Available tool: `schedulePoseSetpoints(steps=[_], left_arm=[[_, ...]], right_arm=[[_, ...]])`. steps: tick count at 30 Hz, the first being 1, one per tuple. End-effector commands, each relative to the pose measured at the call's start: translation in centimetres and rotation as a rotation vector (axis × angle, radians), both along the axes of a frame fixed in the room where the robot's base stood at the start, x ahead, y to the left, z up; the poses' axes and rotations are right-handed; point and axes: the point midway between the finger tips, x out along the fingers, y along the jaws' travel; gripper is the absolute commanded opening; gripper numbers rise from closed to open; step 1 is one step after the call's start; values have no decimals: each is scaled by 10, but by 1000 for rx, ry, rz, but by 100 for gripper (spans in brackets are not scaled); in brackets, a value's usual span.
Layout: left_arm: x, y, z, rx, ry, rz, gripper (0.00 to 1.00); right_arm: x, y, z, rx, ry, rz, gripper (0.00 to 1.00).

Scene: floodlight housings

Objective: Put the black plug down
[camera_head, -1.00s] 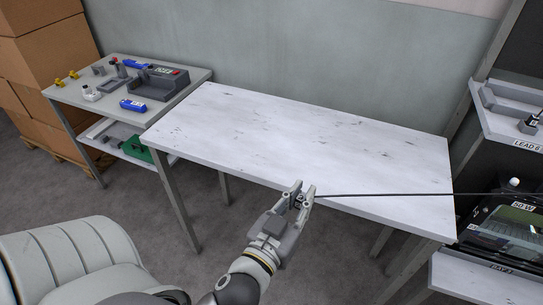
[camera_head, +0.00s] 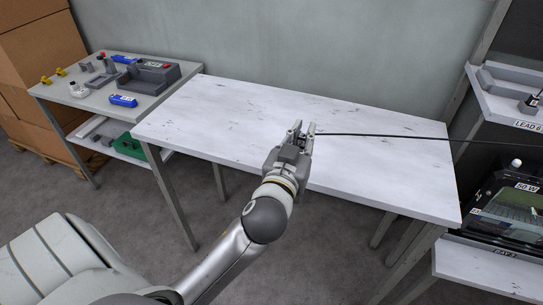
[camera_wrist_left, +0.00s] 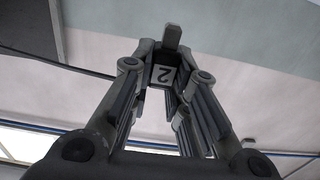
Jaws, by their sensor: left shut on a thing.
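My left gripper (camera_head: 301,130) is shut on the black plug (camera_wrist_left: 165,58) and holds it over the front part of the white worktable (camera_head: 380,160). In the left wrist view the plug sits between the fingertips (camera_wrist_left: 158,78) and carries a pale label with a "2" (camera_wrist_left: 163,74). In the head view the fingers mostly hide the plug. A thin black cable (camera_head: 400,136) runs from it to the right, past the table's edge. I cannot tell whether the plug touches the tabletop. My right gripper is not in view.
The white tabletop is otherwise clear. A grey side table (camera_head: 75,97) at left holds blue, yellow and grey parts. At right stand a shelf marked "LEAD 6" (camera_head: 529,125) and a floodlight housing marked "50 W" (camera_head: 510,205). Stacked cardboard boxes (camera_head: 40,50) stand at far left.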

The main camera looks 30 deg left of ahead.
Motion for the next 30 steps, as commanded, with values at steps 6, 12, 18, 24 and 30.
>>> schedulePoseSetpoints(steps=[6, 12, 18, 24, 30], left_arm=[[3, 47, -32, 5, 7, 1, 0], [5, 71, -60, 1, 3, -1, 0], [6, 82, -72, 1, 1, 1, 0], [7, 86, -100, 0, 3, -1, 0], [7, 85, -107, -2, 0, -2, 0]], right_arm=[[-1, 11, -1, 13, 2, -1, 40], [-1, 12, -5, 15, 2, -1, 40], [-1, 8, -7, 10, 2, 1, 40], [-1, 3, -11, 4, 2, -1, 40], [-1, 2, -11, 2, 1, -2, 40]])
